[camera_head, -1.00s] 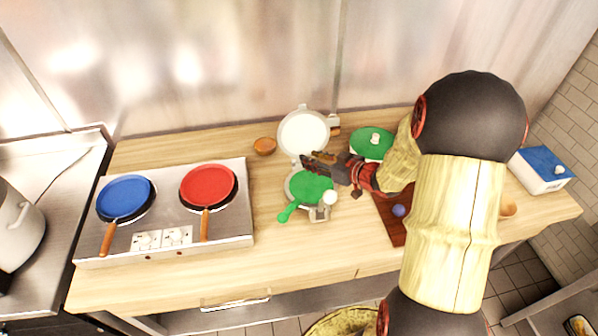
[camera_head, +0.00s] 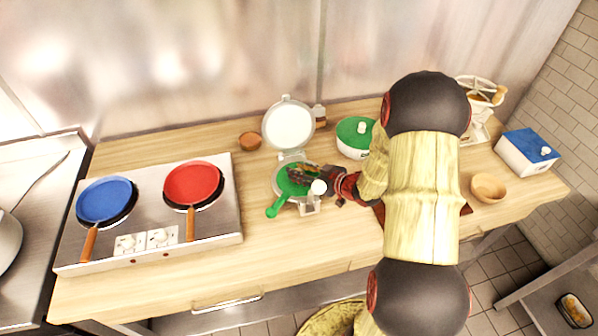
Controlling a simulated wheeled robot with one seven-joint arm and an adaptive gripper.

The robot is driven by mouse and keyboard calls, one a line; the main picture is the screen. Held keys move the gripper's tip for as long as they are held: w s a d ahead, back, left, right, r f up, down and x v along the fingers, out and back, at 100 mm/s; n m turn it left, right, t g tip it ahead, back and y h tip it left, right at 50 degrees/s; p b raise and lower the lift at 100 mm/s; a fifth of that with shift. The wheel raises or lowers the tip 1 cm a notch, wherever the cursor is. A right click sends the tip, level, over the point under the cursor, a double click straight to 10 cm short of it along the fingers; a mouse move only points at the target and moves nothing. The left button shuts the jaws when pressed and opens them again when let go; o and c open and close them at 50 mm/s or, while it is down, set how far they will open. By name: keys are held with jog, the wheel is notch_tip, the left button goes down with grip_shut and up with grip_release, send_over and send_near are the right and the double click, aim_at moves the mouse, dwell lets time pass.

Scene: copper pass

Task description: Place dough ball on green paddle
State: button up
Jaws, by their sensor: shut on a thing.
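The green paddle (camera_head: 281,202) lies on the open lower plate of a grey press, its handle pointing to the lower left. My gripper (camera_head: 293,174) reaches in from the right, with its dark fingertips over the paddle and covering part of it.
The press's raised lid (camera_head: 288,125) stands just behind. A green-lidded pot (camera_head: 355,138) is to the right, a small brown bowl (camera_head: 250,141) to the left. A stove (camera_head: 145,217) with blue and red pans fills the left. The front-middle counter is clear.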

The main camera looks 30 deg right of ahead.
jog(key=shift+f, duration=0.1)
jog(key=o, duration=1.1)
